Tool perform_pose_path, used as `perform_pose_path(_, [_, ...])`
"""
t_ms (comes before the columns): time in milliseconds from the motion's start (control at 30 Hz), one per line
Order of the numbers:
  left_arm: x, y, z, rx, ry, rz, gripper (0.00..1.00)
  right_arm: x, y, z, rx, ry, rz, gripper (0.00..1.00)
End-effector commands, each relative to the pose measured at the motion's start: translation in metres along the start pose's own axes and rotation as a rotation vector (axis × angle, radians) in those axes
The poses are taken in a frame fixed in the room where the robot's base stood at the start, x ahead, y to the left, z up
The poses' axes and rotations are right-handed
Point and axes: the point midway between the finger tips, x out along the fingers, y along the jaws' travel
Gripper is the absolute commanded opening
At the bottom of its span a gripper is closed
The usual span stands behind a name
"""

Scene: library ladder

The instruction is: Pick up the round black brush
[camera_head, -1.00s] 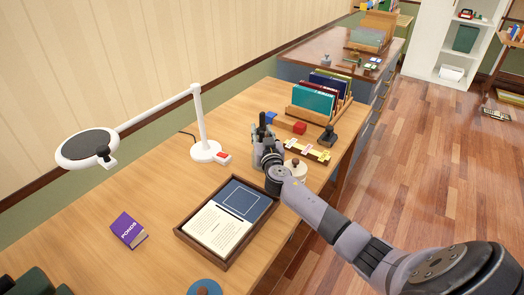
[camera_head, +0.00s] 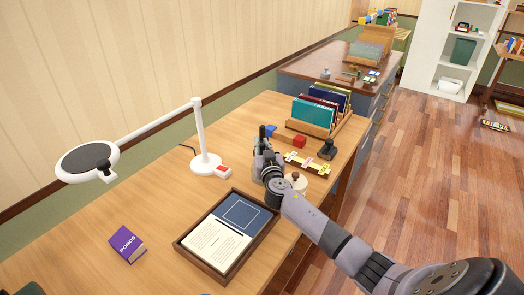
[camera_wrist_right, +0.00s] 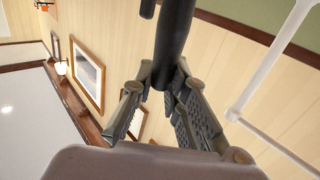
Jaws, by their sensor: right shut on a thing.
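My right gripper (camera_wrist_right: 166,88) is shut on a long black thing (camera_wrist_right: 174,35), which seems to be the round black brush. It runs up out of the top of the right wrist view, so its far end is hidden there. In the head view my right gripper (camera_head: 263,145) is over the desk, between the white lamp and the yellow strip, with a dark upright piece (camera_head: 262,131) at its tip. Whether the held thing touches the desk cannot be told. My left gripper is not in view.
A black knobbed thing with a round base (camera_head: 328,148) stands to the right.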

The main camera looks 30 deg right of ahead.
Motion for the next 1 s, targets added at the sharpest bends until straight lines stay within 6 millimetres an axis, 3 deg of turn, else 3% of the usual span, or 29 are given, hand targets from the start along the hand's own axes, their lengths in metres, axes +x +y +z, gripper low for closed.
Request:
perform_pose_path(267, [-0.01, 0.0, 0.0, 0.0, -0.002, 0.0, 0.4, 0.001, 0.0, -0.045, 0.002, 0.007, 0.0, 0.0])
perform_pose_path(700, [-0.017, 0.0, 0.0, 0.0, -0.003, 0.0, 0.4, 0.0, 0.0, -0.158, 0.002, 0.007, 0.0, 0.0])
perform_pose_path(1000, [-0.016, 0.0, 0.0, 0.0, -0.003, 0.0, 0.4, 0.0, 0.0, -0.194, 0.0, 0.003, -0.001, 0.0])
